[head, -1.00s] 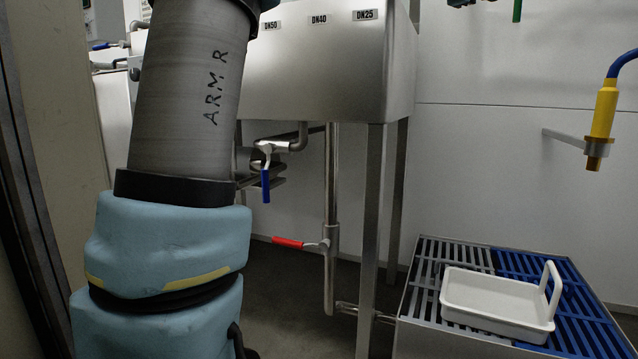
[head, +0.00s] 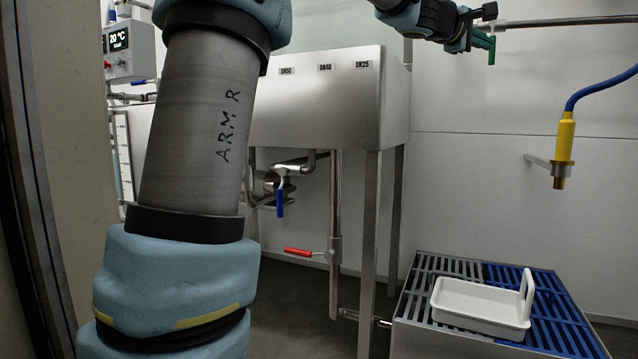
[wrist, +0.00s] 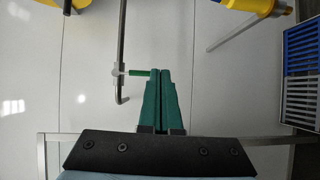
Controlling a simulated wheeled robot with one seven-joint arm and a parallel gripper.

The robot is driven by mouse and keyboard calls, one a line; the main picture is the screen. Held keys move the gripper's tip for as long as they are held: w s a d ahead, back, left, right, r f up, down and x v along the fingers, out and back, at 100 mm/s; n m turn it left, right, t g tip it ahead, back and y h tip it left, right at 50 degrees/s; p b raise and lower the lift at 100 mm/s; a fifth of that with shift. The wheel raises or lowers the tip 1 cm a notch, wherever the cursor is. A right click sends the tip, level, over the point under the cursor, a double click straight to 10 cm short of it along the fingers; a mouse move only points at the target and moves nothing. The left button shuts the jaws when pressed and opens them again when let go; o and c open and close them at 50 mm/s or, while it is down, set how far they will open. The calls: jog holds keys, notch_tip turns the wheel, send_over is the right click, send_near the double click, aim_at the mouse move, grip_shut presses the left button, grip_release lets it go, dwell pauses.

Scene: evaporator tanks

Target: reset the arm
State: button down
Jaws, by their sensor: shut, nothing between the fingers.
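My arm runs up the left of the head view, leaves the picture at the top, and comes back in at the upper right. Behind the fingertips in the wrist view is a thin metal pipe with a small green-handled valve (wrist: 138,72); I cannot tell whether the fingers touch it.
The steel tank (head: 315,98) stands on legs, with a blue-handled valve (head: 280,203) and a red-handled valve (head: 298,252) below. A white tray (head: 470,317) sits on a grey and blue grate (head: 435,262). A yellow nozzle (head: 565,142) on a blue hose hangs at right.

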jog(key=a+f+m+g+y+p, duration=0.35)
jog(key=a+f+y+p, duration=0.6)
jog(key=a+f, duration=1.1)
jog(key=s+a+f+m+g+y+p, duration=0.25)
jog(key=s+a+f+p, duration=0.35)
jog(key=s+a, duration=0.45)
jog(key=s+a+f+m+g+y+p, duration=0.25)
jog(key=s+a+f, duration=0.45)
jog(key=s+a, duration=0.4)
notch_tip(320, 180, up, 37)
jog(key=w+p, duration=0.2)
jog(key=p, duration=3.5)
jog(key=shift+a+r+n+p, duration=0.2)
jog(key=shift+n+p, duration=0.15)
jog(key=shift+n, duration=0.1)
